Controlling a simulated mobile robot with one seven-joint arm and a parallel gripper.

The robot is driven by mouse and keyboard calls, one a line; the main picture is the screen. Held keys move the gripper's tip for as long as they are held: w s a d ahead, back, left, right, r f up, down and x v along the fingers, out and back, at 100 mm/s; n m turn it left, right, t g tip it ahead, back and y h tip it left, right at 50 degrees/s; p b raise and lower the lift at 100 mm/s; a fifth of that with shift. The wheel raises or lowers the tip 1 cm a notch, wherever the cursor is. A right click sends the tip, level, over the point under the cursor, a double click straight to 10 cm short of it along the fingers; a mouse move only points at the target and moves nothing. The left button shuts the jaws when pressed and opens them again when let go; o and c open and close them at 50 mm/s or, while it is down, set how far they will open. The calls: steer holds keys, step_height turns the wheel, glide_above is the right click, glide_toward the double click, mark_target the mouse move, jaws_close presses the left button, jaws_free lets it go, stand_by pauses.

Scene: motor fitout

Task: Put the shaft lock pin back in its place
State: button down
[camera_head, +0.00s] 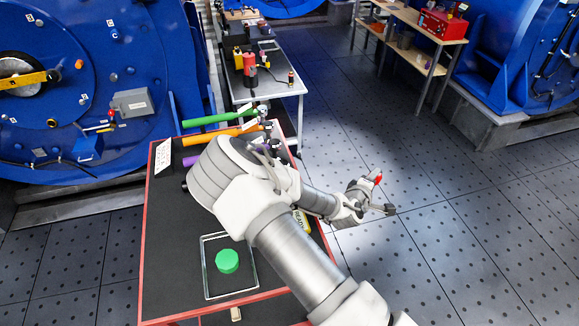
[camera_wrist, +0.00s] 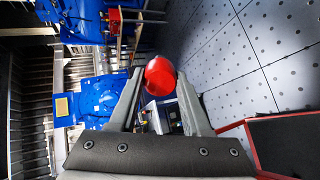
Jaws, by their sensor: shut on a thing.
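My gripper (camera_head: 378,190) is held out over the open floor, to the right of the red-edged table. It is shut on a red-ended piece (camera_head: 376,176), which I take to be the shaft lock pin. In the wrist view the red rounded end (camera_wrist: 160,75) sits between the two fingertips (camera_wrist: 158,90); the rest of the piece is mostly hidden. A large blue motor housing (camera_head: 130,45) stands at the left with a yellow bar (camera_head: 30,82) across its round opening. I cannot tell where the pin's place is.
A white cart (camera_head: 285,92) stands behind, a wooden shelf (camera_head: 420,35) at back right. Floor to the right is clear.

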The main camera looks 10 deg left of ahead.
steer(key=a+f+m+g+p, duration=0.25)
steer(key=a+m+g, duration=0.35)
steer(key=a+g, duration=0.4)
steer(key=s+a+r+m+g+y+p, duration=0.2)
steer(key=s+a+r+y, duration=0.3)
steer(key=a+r, duration=0.4)
steer(key=s+a+p, duration=0.1)
steer(key=a, duration=0.3)
steer(key=shift+s, duration=0.15)
steer(key=shift+a+r, duration=0.1)
steer(key=shift+r, duration=0.1)
steer(key=shift+f+b, duration=2.25)
steer(key=shift+f, duration=0.6)
steer(key=shift+f+b, duration=2.45)
steer(key=shift+f, duration=0.4)
steer(key=shift+c, duration=1.4)
jaws_free()
